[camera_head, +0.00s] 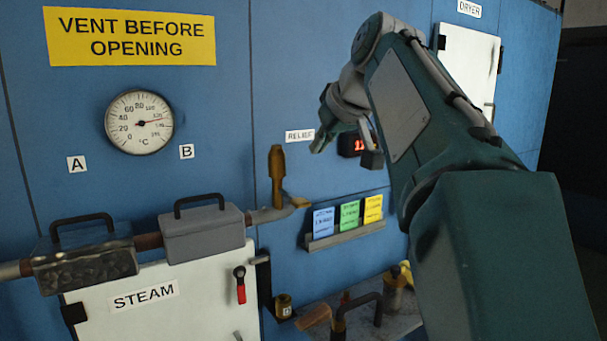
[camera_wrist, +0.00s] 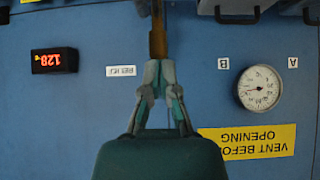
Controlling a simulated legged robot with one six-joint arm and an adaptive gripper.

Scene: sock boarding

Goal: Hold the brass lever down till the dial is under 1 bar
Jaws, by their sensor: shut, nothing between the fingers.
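An upright brass fitting (camera_head: 277,175) stands on the pipe, with a short brass lever (camera_head: 298,202) at its base on the right. In the wrist view, which is upside down, a brass piece (camera_wrist: 157,42) lies just beyond my fingertips; whether they touch cannot be told. My gripper (camera_head: 320,140) is shut and empty, up and right of the brass fitting in the head view; its fingers (camera_wrist: 160,76) also show in the wrist view. The round dial (camera_head: 139,122) is marked °C, its needle pointing right near 120. No bar scale is readable.
A red digital display (camera_wrist: 54,60) reads about 128. A RELIEF label (camera_head: 300,136) is beside my gripper. Two handled boxes, one grey (camera_head: 203,233), one dark (camera_head: 85,268), sit on the pipe above the STEAM door (camera_head: 165,305). A card rack (camera_head: 345,235) projects from the panel.

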